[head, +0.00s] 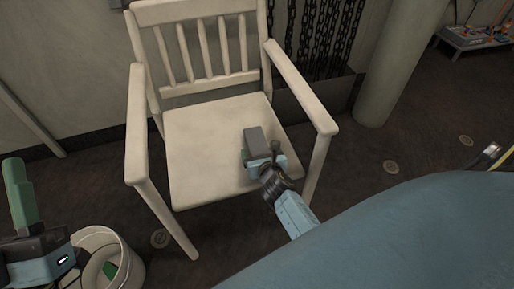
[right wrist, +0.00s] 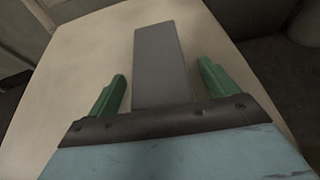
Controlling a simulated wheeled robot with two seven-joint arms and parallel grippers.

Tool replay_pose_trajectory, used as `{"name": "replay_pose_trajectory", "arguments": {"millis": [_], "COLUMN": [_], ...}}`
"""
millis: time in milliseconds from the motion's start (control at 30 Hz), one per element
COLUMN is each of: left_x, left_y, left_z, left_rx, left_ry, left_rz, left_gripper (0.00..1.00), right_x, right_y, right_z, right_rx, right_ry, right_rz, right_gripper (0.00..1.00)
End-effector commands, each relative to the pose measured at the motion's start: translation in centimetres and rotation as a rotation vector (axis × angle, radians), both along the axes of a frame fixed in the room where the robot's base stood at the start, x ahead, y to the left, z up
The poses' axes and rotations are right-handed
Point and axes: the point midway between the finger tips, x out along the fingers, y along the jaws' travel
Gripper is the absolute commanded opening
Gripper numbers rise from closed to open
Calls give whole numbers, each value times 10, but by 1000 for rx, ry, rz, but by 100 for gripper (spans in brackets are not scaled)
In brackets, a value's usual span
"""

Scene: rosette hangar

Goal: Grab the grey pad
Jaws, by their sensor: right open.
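The grey pad (head: 254,138) is a flat oblong block on the seat of a cream chair (head: 190,135), towards the seat's right side. My right gripper (head: 259,158) is over the seat at the pad's near end. In the right wrist view the pad (right wrist: 161,58) runs lengthwise between the two green fingers of my right gripper (right wrist: 162,88), which stand apart with a gap on each side. The pad's near end is hidden behind the gripper body. My left gripper (head: 20,195) is at the lower left, away from the chair; only one green finger shows clearly.
The chair's armrests (head: 300,88) rise on both sides of the seat. A white bucket (head: 128,262) with something green inside stands on the floor at lower left. Chains (head: 325,35) hang behind the chair, and a pillar (head: 395,65) stands to its right.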

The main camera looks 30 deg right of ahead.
Motion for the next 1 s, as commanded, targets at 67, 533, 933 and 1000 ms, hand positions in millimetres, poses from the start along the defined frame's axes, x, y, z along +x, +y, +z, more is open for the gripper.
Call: {"name": "replay_pose_trajectory", "arguments": {"millis": [67, 533, 933, 1000], "left_x": [-4, -9, -9, -9], "left_y": [1, 2, 3, 3], "left_z": [1, 6, 6, 6], "left_rx": [-14, -30, -28, -28], "left_ry": [-48, -99, -98, -98], "left_rz": [0, 1, 1, 1], "left_gripper": [36, 36, 36, 36], "right_x": [7, 12, 12, 12], "right_y": [-2, -4, -3, -3], "right_z": [-4, -5, -4, -4], "right_rx": [0, 0, 0, 0], "right_ry": [-1, -1, -1, -1], "right_rz": [1, 1, 1, 1], "right_gripper": [85, 75, 38, 38]}}
